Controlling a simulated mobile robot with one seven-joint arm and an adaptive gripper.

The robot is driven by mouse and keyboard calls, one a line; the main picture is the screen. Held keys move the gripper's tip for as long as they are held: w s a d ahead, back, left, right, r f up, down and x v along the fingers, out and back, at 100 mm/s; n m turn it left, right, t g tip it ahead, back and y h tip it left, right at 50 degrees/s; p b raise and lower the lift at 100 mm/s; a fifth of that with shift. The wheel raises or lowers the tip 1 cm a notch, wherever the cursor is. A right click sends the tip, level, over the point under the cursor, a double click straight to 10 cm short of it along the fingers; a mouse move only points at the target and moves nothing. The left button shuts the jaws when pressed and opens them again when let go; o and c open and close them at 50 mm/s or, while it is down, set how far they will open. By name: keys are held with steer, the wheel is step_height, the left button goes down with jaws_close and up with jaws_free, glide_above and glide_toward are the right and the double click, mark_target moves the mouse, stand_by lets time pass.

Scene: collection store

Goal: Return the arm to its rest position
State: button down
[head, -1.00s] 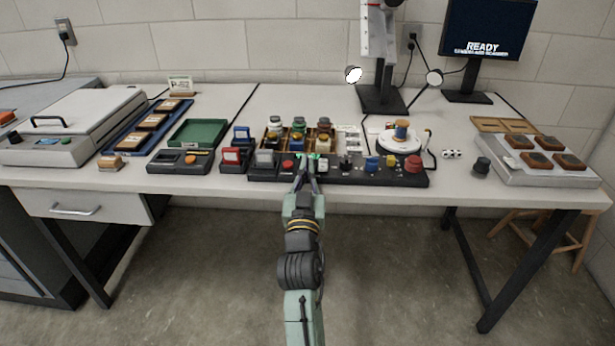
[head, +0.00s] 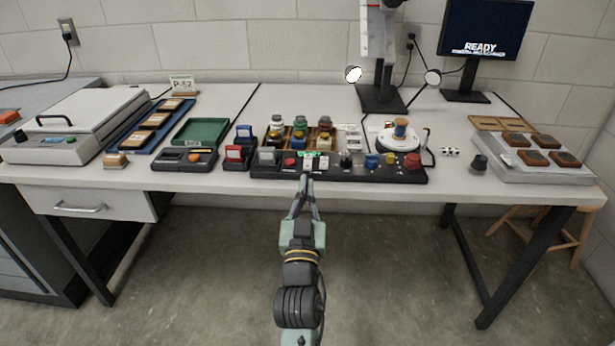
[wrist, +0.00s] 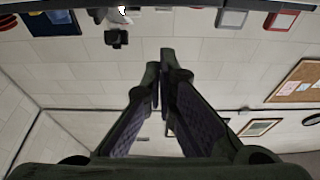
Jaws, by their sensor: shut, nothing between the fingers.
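My gripper (head: 304,181) is at the front edge of the table, in front of the black control panel (head: 334,170), and looks clear of it. Its fingers are together with nothing between them. In the wrist view my gripper (wrist: 160,65) points up the picture, its fingertips close together against a pale block wall. My arm reaches forward from the bottom of the head view, over the floor in front of the table.
The white table (head: 400,192) holds a green tray (head: 201,131), bottles in a wooden rack, a turntable (head: 398,141) and a grey tray (head: 537,172) with brown blocks. A monitor (head: 486,40) reads READY. Open floor (head: 390,270) lies in front.

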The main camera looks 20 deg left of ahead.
steer(key=shift+s+d+f, duration=0.1)
steer(key=shift+s+f, duration=0.1)
steer(key=shift+s, duration=0.2)
